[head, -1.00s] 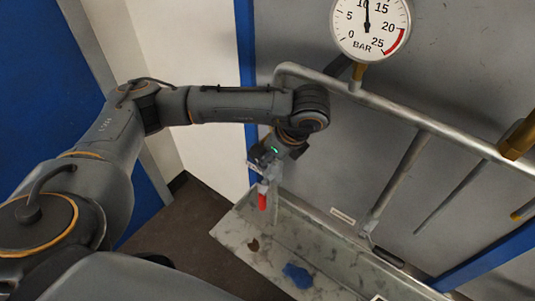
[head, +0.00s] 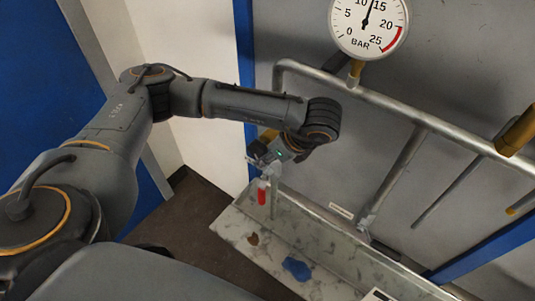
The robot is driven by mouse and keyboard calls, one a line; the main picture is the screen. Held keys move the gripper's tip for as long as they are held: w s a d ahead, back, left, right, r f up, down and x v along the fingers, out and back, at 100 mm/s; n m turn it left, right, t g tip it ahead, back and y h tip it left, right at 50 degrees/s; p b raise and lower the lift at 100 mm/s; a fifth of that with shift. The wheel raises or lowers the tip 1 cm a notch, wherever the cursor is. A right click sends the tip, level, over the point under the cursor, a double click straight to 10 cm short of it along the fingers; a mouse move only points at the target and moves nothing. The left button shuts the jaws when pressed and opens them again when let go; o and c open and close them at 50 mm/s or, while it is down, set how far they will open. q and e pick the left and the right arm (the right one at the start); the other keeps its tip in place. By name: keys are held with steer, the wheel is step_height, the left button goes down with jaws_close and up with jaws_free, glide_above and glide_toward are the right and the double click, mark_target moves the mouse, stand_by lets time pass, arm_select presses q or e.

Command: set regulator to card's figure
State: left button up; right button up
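A round white pressure gauge (head: 369,25) marked BAR is at the top, cut off by the frame. Its needle points between 10 and 15, and a red band runs from about 20 to 25. My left gripper (head: 262,170) is at the left end of the pipe frame, pointing down, with a small green light on its body. A red piece (head: 262,194) is at its fingertips; I cannot tell whether the fingers are closed on it. A brass-coloured part (head: 268,136) shows behind the gripper, mostly hidden. My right gripper is out of view. No card figure is readable.
A grey pipe rail (head: 395,107) crosses in front of the grey wall. Below is a pale stained tray (head: 328,262) with a blue patch (head: 296,269). A small label (head: 341,210) is on the wall. A white item (head: 378,295) is cut off at the bottom.

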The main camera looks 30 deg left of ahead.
arm_select(q)
steer(key=shift+r, duration=0.15)
steer(key=v, duration=1.1)
steer(key=shift+d+r, duration=0.3)
